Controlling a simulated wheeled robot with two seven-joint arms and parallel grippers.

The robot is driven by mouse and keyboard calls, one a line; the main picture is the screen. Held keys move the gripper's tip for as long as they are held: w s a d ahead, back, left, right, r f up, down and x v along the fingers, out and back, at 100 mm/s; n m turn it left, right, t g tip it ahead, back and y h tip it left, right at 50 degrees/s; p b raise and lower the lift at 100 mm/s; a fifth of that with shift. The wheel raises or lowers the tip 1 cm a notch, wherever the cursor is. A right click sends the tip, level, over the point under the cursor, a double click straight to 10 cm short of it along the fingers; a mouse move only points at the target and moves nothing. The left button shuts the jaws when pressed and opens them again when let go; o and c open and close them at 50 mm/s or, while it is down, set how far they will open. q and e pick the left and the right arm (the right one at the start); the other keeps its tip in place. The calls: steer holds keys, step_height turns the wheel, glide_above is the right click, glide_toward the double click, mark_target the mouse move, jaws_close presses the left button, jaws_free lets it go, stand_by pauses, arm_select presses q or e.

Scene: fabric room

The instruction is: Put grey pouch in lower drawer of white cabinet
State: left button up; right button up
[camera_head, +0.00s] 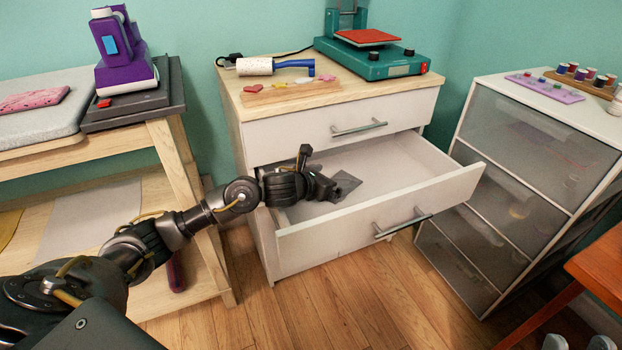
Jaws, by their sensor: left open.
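The white cabinet (285,140) has a wooden top and two drawers. Its lower drawer (400,152) is pulled out, and its upper drawer is shut. The grey pouch (346,184) lies in the lower drawer, toward its left part, partly hidden by my gripper. My left gripper (320,172) reaches over the drawer's left side, with its open fingers beside the pouch. Whether the fingers touch the pouch cannot be told.
A wooden table (165,140) with a purple machine (125,55) is at left. A grey drawer unit (530,150) stands close at right. The drawer's right part is empty.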

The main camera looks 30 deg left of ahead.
arm_select(q)
steer(key=p+v, duration=0.1)
steer(key=v, duration=0.9)
steer(key=shift+s, duration=0.15)
arm_select(e)
steer(key=w+a+g, duration=0.1)
steer(key=g, duration=0.1)
steer(key=w+a+f+n+g+y, duration=0.1)
steer(key=a+g, duration=0.1)
steer(key=shift+w+f, duration=0.1)
steer(key=shift+w, duration=0.15)
arm_select(q)
steer(key=shift+a, duration=0.1)
